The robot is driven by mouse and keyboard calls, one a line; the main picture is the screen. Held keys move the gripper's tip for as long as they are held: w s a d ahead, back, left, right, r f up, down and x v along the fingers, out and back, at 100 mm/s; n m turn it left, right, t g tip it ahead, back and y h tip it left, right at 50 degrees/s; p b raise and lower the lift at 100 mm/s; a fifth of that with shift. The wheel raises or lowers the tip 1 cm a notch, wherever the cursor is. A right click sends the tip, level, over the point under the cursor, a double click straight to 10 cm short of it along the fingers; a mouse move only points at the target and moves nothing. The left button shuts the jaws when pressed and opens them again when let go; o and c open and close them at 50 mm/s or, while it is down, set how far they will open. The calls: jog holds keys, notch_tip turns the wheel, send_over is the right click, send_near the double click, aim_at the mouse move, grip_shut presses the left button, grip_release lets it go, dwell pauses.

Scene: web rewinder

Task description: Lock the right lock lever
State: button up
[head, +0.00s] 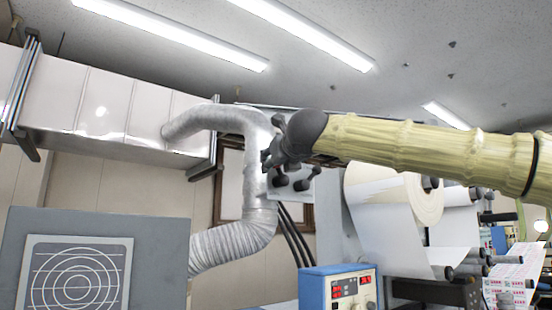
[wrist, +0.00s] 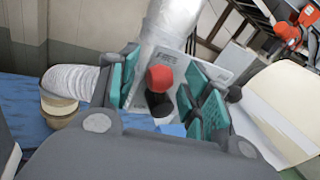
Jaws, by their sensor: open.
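Two dark-knobbed lock levers show in the head view, a left one (head: 281,180) and a right one (head: 303,184), on a pale machine panel (head: 292,195). My gripper (head: 268,157) is just above them in that view. The fingers are apart, with visible gaps on both sides of the knob. I cannot tell which head-view lever this knob belongs to.
A silver flexible duct (head: 262,200) runs close behind my gripper. A large paper roll (head: 405,200) stands to the right, under my arm. A blue control box (head: 338,287) is below, and a grey cabinet (head: 165,245) is at the left.

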jog(key=shift+w+d+f, duration=0.1)
jog(key=shift+w+f, duration=0.05)
jog(key=shift+w, duration=0.15)
jog(key=shift+s, duration=0.35)
jog(key=c, duration=0.7)
jog(key=shift+w, duration=0.1)
jog(key=c, duration=0.3)
jog(key=shift+c, duration=0.2)
